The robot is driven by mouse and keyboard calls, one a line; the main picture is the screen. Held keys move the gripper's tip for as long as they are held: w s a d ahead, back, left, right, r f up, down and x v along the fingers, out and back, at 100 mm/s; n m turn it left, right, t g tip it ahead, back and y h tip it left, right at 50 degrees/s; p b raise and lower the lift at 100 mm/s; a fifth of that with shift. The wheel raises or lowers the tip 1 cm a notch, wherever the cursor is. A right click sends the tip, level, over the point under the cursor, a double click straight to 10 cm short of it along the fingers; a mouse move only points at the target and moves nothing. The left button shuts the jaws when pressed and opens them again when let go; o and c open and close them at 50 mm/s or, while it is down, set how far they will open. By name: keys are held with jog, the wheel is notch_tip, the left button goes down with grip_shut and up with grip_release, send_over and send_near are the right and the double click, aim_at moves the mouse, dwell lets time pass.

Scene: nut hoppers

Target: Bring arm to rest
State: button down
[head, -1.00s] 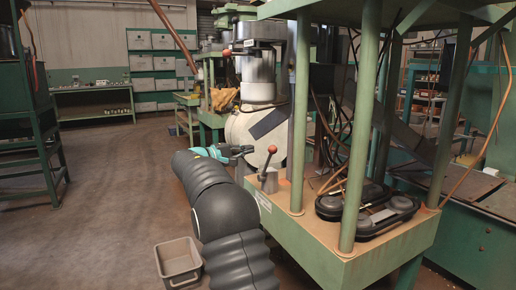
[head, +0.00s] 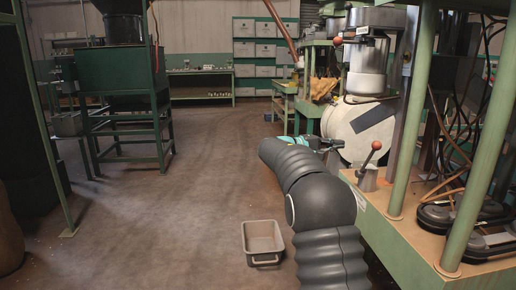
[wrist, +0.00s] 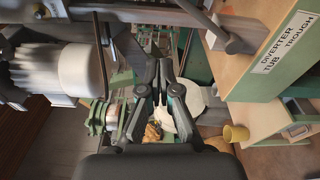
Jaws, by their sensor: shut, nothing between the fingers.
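My arm reaches from the bottom of the head view toward the green press stand, with my gripper (head: 331,142) at its far end near a white machine body. In the wrist view my gripper (wrist: 161,68) shows its fingers drawn together with nothing held between them. In the head view a lever with a red knob (head: 376,145) stands on the stand's edge, to the right of and nearer than the gripper. I cannot tell the exact gap between gripper and machine.
A grey open tub (head: 262,260) sits on the floor left of my arm. The green stand's table (head: 400,235) bounds the right side. A green hopper frame (head: 125,95) stands at the left. The floor between is clear. A label reading "DIVERTER TUB TROUGH" (wrist: 284,42) shows in the wrist view.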

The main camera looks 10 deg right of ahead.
notch_tip(320, 180, down, 11)
jog(key=a+n+y, duration=0.1)
jog(key=n+y, duration=0.1)
jog(key=y, duration=0.2)
jog(key=s+a+f+y, duration=0.4)
jog(key=s+f, duration=0.2)
jog(key=s, duration=0.2)
jog(key=s+a+r+m+t+y+p, duration=0.1)
jog(key=s+a, duration=0.5)
jog(key=s, duration=0.6)
jog(key=s+a+r+m+t+y+p, duration=0.1)
jog(key=s+a+y, duration=0.4)
jog(key=s, duration=0.7)
jog(key=s+a+r+m+t+y+p, duration=0.2)
jog(key=s+a, duration=0.6)
jog(key=s, duration=0.4)
jog(key=shift+a+r+y+p, duration=0.15)
jog(key=shift+r+y+p, duration=0.45)
jog(key=shift+r+y, duration=0.5)
jog(key=shift+s+r, duration=0.1)
jog(key=shift+r, duration=0.05)
